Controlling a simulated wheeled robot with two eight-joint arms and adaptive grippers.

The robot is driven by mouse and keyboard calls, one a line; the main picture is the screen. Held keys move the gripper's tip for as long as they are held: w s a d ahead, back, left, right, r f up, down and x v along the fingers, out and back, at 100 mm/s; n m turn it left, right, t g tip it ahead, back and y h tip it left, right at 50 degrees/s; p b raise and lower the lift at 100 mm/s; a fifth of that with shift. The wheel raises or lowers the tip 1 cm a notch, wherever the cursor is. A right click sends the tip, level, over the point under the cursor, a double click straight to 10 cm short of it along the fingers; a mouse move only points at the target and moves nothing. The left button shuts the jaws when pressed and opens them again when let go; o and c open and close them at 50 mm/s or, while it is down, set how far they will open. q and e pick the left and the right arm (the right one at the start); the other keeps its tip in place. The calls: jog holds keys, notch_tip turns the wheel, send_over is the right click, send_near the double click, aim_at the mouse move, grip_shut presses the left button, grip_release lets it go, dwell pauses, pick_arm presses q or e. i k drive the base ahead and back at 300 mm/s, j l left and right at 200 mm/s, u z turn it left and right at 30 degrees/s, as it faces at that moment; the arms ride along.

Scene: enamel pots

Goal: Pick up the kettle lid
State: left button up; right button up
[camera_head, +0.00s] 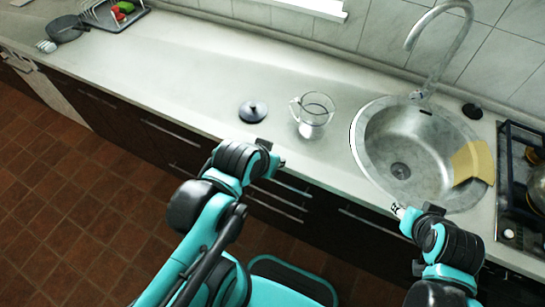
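A dark round lid with a small knob (253,111) lies on the counter, left of a clear glass kettle (312,117). The kettle stands upright with its top open and its handle toward the left. My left gripper (280,163) is near the counter's front edge, below and slightly right of the lid, and apart from it. My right gripper (397,209) is at the front edge by the sink. Both grippers are small in view, and their finger positions are unclear.
A round steel sink (405,165) with a tap (437,50) and a yellow cloth or board (473,163) lies to the right. A stove (522,185) is at the far right. A dish rack (110,15) and a dark pan (65,28) are far left. The counter left of the lid is clear.

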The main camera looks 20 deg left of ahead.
aim_at(252, 110)
jog(key=z, duration=1.5)
jog(key=u, duration=2.55)
jog(key=i+j+u, duration=0.5)
jog(key=i+j, duration=0.1)
jog(key=i, duration=0.05)
